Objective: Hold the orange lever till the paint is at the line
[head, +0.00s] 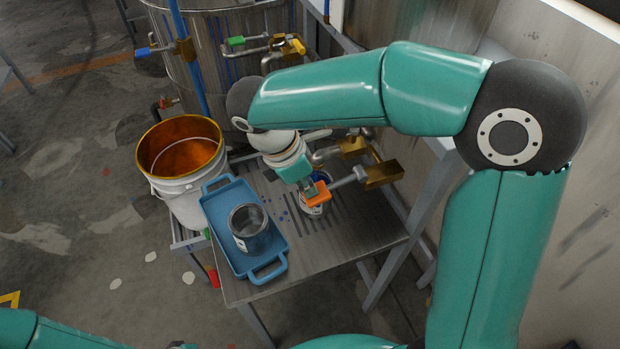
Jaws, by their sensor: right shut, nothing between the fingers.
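The orange lever (319,194) sits on a valve with a brass body (382,174) above the metal bench. My right gripper (304,184) is shut and empty, with its fingertips right at the lever; I cannot tell whether they touch it. A small can (316,211) stands on the slotted drain plate under the valve. Dark blue shows inside it, but the lever and my gripper hide most of it, so the paint level and the line cannot be seen. My left gripper is out of view; only part of my left arm shows at the bottom left.
A large steel tank (232,62) with green, yellow and blue valve handles stands behind. The bench's front right (330,246) is clear.

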